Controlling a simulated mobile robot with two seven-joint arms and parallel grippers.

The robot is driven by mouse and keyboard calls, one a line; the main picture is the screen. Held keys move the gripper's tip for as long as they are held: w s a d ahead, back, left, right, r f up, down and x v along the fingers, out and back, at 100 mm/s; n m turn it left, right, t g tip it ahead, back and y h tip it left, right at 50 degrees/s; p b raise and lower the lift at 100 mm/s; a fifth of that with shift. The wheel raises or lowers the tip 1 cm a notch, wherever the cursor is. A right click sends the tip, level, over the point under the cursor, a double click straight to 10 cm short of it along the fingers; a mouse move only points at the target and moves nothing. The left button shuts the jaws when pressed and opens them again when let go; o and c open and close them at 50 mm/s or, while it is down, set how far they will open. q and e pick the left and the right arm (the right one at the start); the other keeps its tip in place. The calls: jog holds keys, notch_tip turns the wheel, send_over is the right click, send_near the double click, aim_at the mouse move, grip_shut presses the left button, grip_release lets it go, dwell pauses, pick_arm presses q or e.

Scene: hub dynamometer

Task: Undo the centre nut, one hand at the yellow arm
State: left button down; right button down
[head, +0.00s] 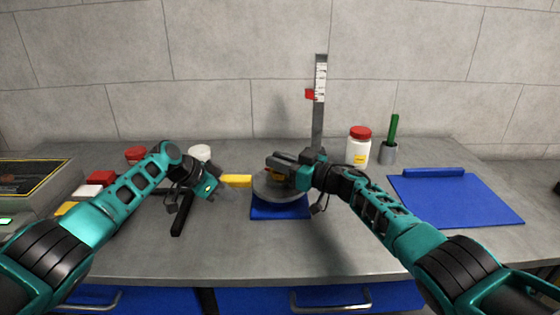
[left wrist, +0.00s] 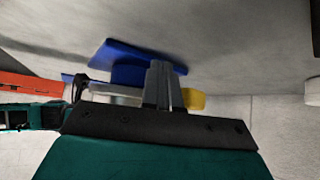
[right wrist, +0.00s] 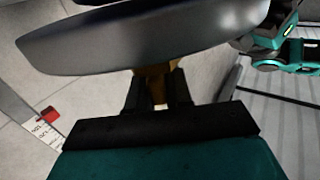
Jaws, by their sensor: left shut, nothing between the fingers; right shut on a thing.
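A grey disc (head: 268,190) sits over a blue base (head: 280,211) at the middle of the bench. My right gripper (head: 276,168) reaches in above the disc and is shut on the brass-coloured centre nut (right wrist: 154,87), whose middle shows between the fingers in the right wrist view. The yellow arm (head: 237,181) sticks out to the left of the disc. My left gripper (head: 226,191) is shut and empty, close to the yellow arm. In the left wrist view the yellow arm (left wrist: 196,99) shows just beyond its fingers; I cannot tell whether they touch.
A post with a scale and red marker (head: 310,94) stands behind the disc. A red-lidded jar (head: 359,147), a grey cup (head: 388,153) and a blue mat (head: 460,200) are to the right. A black bar (head: 181,215) lies at the left. The front right bench is clear.

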jog(key=shift+f, duration=0.25)
jog(key=c, duration=1.5)
grip_release()
jog(key=o, duration=0.3)
jog(key=shift+w+a+f, duration=0.1)
jog(key=shift+w, duration=0.1)
jog(key=shift+o, duration=0.4)
jog(key=shift+s+r, duration=0.1)
jog(key=shift+r, duration=0.1)
jog(key=shift+s+d, duration=0.3)
jog(key=shift+d, duration=0.55)
jog(key=shift+s+d, duration=0.5)
jog(key=shift+s, duration=0.05)
jog(key=v, duration=0.9)
